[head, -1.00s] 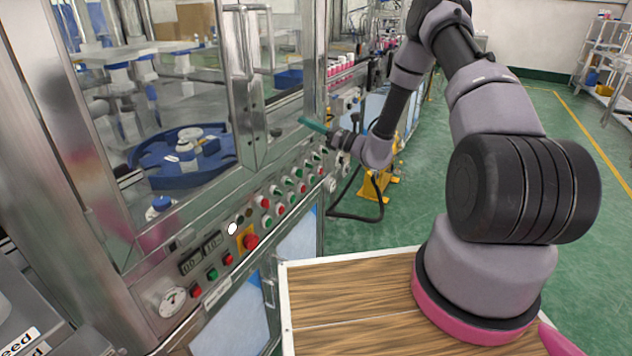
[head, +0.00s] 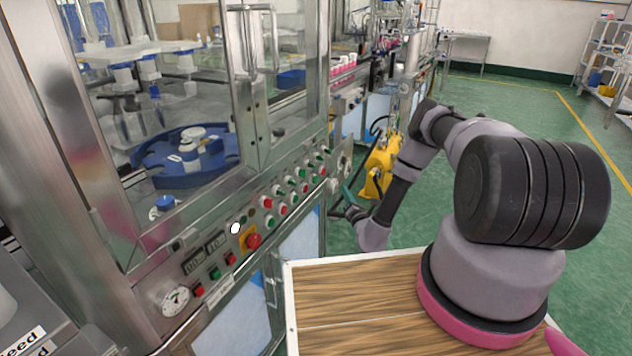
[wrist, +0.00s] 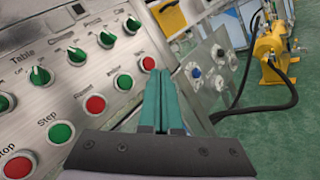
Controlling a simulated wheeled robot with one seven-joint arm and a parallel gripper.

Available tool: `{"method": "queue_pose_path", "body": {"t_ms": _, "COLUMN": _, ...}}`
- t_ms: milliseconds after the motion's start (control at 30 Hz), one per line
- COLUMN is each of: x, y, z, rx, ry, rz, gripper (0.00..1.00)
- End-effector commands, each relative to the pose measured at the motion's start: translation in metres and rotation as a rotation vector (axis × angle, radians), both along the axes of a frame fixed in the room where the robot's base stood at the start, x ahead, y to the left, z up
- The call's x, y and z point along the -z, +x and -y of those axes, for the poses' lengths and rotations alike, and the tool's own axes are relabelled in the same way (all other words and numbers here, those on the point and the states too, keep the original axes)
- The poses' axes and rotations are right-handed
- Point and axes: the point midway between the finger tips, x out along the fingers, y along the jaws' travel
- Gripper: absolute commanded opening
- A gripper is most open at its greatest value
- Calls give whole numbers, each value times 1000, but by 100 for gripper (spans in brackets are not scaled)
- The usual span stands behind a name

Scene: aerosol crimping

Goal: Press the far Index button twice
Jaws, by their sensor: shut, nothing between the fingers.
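The control panel (head: 285,200) carries rows of red and green buttons and green knobs. In the wrist view, a green button (wrist: 123,81) near the panel's far end has a small label that seems to read Index. A red button (wrist: 148,63) lies just beyond it, close beside my fingertips. My gripper (wrist: 160,72) has its two teal fingers together, with nothing between them. In the head view my gripper (head: 347,188) is beside the panel's far end, small and partly obscured. I cannot tell whether the fingertips touch the panel.
Blue and white round fittings (wrist: 205,65) sit on a steel plate past the panel's end. A yellow machine (head: 380,165) with a black hose stands on the green floor behind my arm. A wooden tabletop (head: 345,290) lies in front of the panel.

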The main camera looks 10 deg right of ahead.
Motion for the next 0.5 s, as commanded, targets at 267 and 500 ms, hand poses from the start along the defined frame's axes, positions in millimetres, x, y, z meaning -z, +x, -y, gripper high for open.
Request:
{"method": "queue_pose_path", "body": {"t_ms": 267, "x": -1, "y": 2, "z": -2, "rx": -2, "ry": 0, "rz": 2, "gripper": 0}}
{"method": "queue_pose_path", "body": {"t_ms": 500, "x": -1, "y": 16, "z": -23, "rx": -5, "ry": 0, "rz": 4, "gripper": 0}}
